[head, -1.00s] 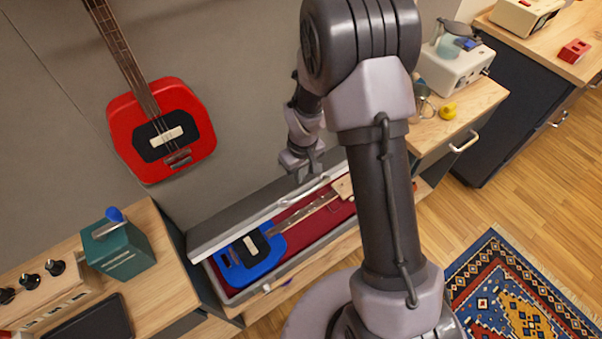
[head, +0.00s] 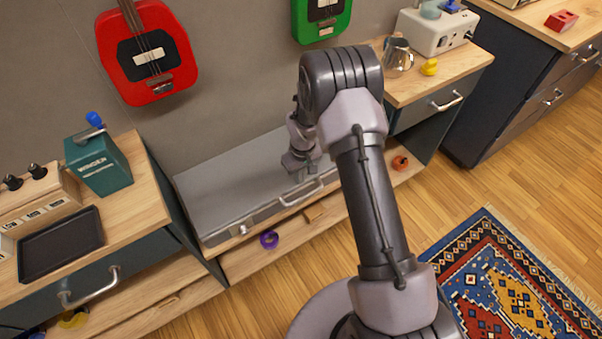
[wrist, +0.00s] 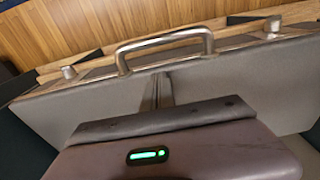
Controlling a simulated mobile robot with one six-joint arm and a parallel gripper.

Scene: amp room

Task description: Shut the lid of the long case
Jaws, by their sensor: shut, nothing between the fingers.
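The long case (head: 225,198) is grey and lies on the low shelf between two cabinets, its lid down flat over the contents in the head view. The blue guitar inside is hidden. A metal handle (head: 301,191) is on its front side; the handle (wrist: 165,48) and a latch knob (wrist: 69,72) also show in the wrist view. My gripper (head: 300,172) is at the lid's top, near the handle. In the wrist view its fingers (wrist: 157,92) are together and empty, close over the grey lid. I cannot tell whether they touch it.
A purple ring (head: 269,239) and an orange object (head: 400,162) lie on the wood shelf in front of and beside the case. A teal box (head: 100,163) and black tray (head: 60,246) stand on the left cabinet. Red (head: 148,55) and green guitars (head: 321,18) hang on the wall. Floor at right is clear beside the rug (head: 510,285).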

